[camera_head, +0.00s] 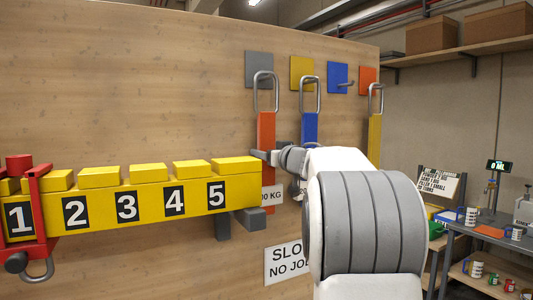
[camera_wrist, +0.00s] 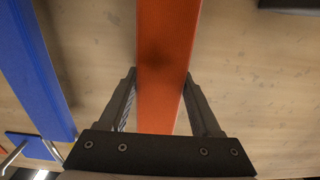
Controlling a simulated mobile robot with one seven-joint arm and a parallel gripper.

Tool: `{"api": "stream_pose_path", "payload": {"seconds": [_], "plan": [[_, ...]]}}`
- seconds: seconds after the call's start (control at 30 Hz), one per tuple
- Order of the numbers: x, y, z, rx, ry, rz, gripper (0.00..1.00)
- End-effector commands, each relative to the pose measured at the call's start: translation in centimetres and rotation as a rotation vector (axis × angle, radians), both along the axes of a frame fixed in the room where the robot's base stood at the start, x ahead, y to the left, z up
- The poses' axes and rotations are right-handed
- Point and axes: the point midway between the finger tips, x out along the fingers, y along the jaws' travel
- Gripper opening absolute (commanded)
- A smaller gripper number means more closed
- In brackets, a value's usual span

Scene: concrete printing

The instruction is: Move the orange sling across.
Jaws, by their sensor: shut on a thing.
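The orange sling (camera_head: 266,135) hangs by its metal loop (camera_head: 265,90) at the grey plate (camera_head: 259,66) on the wooden board. My gripper (camera_head: 264,156) is at its strap, below the loop. In the wrist view the orange strap (camera_wrist: 167,45) runs between the two fingers of my gripper (camera_wrist: 160,85), which is shut on it. The blue sling (camera_head: 310,128) hangs at the yellow plate (camera_head: 302,72), just right of the orange one. The yellow sling (camera_head: 375,140) hangs at the orange plate (camera_head: 368,79). The hook at the blue plate (camera_head: 338,77) is empty. My arm hides the lower straps.
A yellow beam (camera_head: 150,195) with numbered blocks juts across the board at the left, its end close to my gripper. A red clamp (camera_head: 37,205) holds it. Signs (camera_head: 287,260) are on the board below. A workbench (camera_head: 485,235) stands at the right.

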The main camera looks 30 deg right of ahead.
Motion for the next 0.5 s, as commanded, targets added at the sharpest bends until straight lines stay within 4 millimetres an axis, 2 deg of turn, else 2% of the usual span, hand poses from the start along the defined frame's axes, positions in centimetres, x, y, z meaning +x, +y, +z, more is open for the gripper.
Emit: {"api": "stream_pose_path", "payload": {"seconds": [0.23, 0.27, 0.43, 0.5], "plan": [[-0.04, 0.04, 0.22, -0.001, -0.003, 0.000, 0.00], [-0.04, 0.04, 0.22, -0.001, -0.003, 0.000, 0.70], [-0.03, 0.03, 0.15, -0.001, -0.002, 0.000, 1.00], [-0.02, 0.02, 0.11, 0.000, -0.002, 0.000, 1.00]]}}
